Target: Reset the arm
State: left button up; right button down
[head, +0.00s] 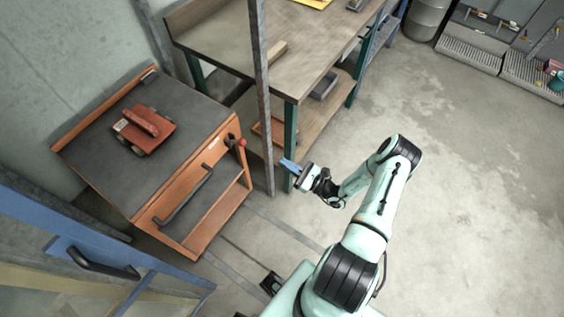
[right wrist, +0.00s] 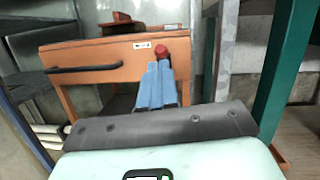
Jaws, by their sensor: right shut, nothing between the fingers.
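My right arm reaches up from the bottom of the head view. Its gripper (head: 288,164) has blue fingers and points left, toward the orange cart. In the right wrist view the blue fingers (right wrist: 157,84) lie together, shut and empty. Behind them is the cart's orange front, with a red knob just above the fingertips. I cannot tell from the pictures whether the fingertips touch anything. My left gripper does not show in either view.
The orange cart (head: 85,165) carries a small red-orange object (head: 143,128) on its dark top. A grey post (head: 262,110) and a wooden workbench (head: 310,40) stand close to my right gripper. A blue frame (head: 75,245) is at lower left. The floor (head: 460,190) is clear at right.

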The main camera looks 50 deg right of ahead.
dwell(0.5)
jog(key=s+a+f+n+g+y, duration=0.2)
jog(key=a+n+g+y, duration=0.25)
jog(key=a, duration=0.35)
jog(key=s+a+f+n+g+y, duration=0.25)
jog(key=a+g, duration=0.25)
jog(key=a, duration=0.3)
jog(key=s+a+f+n+g+y, duration=0.15)
jog(key=a+n+g+y, duration=0.3)
jog(key=a, duration=0.45)
jog(key=s+a+f+n+g+h, duration=0.3)
jog(key=s+f+n+g+h, duration=0.4)
jog(key=n+h, duration=0.4)
jog(key=shift+s+f+n+g, duration=0.45)
jog(key=shift+s+n, duration=0.6)
jog(key=shift+n, duration=2.2)
